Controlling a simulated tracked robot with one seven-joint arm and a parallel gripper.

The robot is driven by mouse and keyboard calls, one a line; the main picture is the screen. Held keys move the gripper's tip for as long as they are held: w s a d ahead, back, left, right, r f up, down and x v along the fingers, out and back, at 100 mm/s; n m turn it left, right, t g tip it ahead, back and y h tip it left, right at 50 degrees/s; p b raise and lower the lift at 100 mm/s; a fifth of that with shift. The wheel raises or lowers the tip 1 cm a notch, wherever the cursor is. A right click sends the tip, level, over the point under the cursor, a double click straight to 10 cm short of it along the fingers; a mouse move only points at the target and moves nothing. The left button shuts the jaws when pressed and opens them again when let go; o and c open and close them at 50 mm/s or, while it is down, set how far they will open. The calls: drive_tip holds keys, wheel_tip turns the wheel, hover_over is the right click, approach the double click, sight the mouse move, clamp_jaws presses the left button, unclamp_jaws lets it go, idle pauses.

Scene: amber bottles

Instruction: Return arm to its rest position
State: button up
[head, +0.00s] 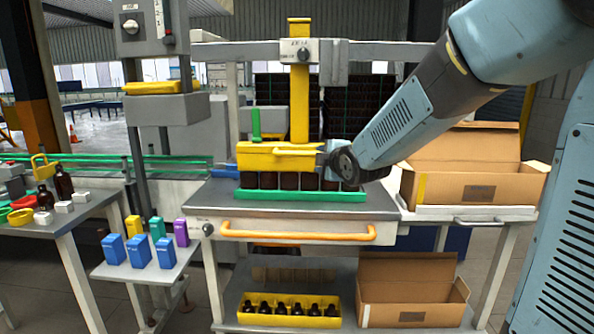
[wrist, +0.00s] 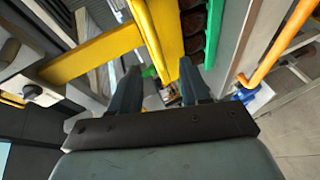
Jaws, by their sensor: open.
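My arm (head: 410,110) reaches in from the upper right in the head view. Its end is beside the right end of the yellow press head (head: 275,157), over the bench. In the wrist view, the two dark fingers of my gripper (wrist: 158,82) stand apart with nothing held between them. The yellow press parts (wrist: 95,55) and a green strip (wrist: 213,35) lie beyond the fingers. In the head view, the fingers are hard to make out.
A row of dark bottles sits under the press head, behind a green rail (head: 300,196). An orange handle (head: 298,233) runs along the bench front. An open cardboard box (head: 470,185) stands right. Blue boxes (head: 139,250) and amber bottles (head: 64,184) are left.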

drive_tip(key=s+d+f+m+g+h, duration=0.1)
drive_tip(key=s+d+m+g, duration=0.2)
drive_tip(key=s+m, duration=0.3)
drive_tip(key=s+d+f+m+g+h, duration=0.1)
drive_tip(key=s+d+m+g, duration=0.2)
drive_tip(key=s, duration=1.2)
drive_tip(key=s+d+f+m+g+h, duration=0.1)
drive_tip(key=s+d+m+g+h, duration=0.1)
drive_tip(key=s+d+m, duration=0.4)
drive_tip(key=s+m+g, duration=0.1)
drive_tip(key=s+m, duration=0.3)
drive_tip(key=s, duration=0.1)
drive_tip(key=shift+s, duration=0.35)
drive_tip(key=shift+c, duration=0.3)
drive_tip(key=shift+s, duration=0.1)
